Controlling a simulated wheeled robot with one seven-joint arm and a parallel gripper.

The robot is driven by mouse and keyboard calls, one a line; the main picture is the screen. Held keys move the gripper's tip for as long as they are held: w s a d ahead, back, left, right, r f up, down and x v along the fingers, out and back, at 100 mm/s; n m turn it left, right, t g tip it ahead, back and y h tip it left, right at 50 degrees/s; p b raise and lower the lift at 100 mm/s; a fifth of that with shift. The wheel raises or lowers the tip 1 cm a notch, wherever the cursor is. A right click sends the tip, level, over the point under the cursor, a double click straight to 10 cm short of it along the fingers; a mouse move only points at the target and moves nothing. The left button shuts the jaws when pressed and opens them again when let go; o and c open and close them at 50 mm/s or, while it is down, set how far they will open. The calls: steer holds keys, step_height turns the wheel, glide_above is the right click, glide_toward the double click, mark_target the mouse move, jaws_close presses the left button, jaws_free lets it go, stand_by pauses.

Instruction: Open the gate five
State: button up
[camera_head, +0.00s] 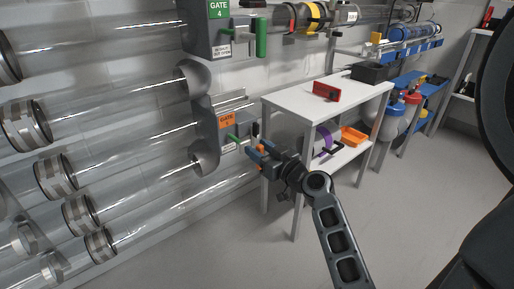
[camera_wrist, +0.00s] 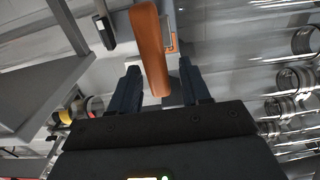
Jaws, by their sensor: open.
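The gate five box (camera_head: 207,135) is grey with an orange label (camera_head: 227,121) and stands on the lower tubes, left of the white table. My gripper (camera_head: 256,157) is open at the right side of this box. In the wrist view, a long orange handle (camera_wrist: 149,45) runs between the two dark fingers of my gripper (camera_wrist: 159,68). The fingers stand apart on either side of it, and I see no clear grip on it. In the head view the handle is mostly hidden by my gripper. A small green part (camera_head: 235,138) shows on the box front.
The gate four box (camera_head: 205,38), with a green label and green handle (camera_head: 262,37), is above. The white table (camera_head: 300,101) stands close to the right of my gripper, with a red item (camera_head: 326,91) on top. Clear tubes (camera_head: 130,120) fill the left. The floor in front is clear.

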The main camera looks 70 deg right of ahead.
steer(key=v, duration=0.6)
steer(key=shift+s+a, duration=0.1)
steer(key=shift+s, duration=0.1)
steer(key=s+a+f+g+y, duration=0.1)
steer(key=a+f, duration=0.2)
steer(key=a, duration=0.6)
steer(key=s+a+f+g+y, duration=0.15)
steer(key=a+f, duration=0.25)
steer(key=a, duration=0.4)
steer(key=s+a+r+n+t+y, duration=0.1)
steer(key=s+a+r+n+y, duration=0.25)
steer(key=s+a, duration=0.4)
steer(key=s+a+r+n+t+y, duration=0.1)
steer(key=s+a+r+n+y, duration=0.3)
steer(key=a, duration=0.6)
step_height(320, 180, up, 29)
steer(key=m+p, duration=0.1)
steer(key=p, duration=2.7)
steer(key=shift+s+r+h, duration=0.15)
steer(key=shift+r+h, duration=0.05)
steer(key=shift+h, duration=0.2)
steer(key=shift+a, duration=0.1)
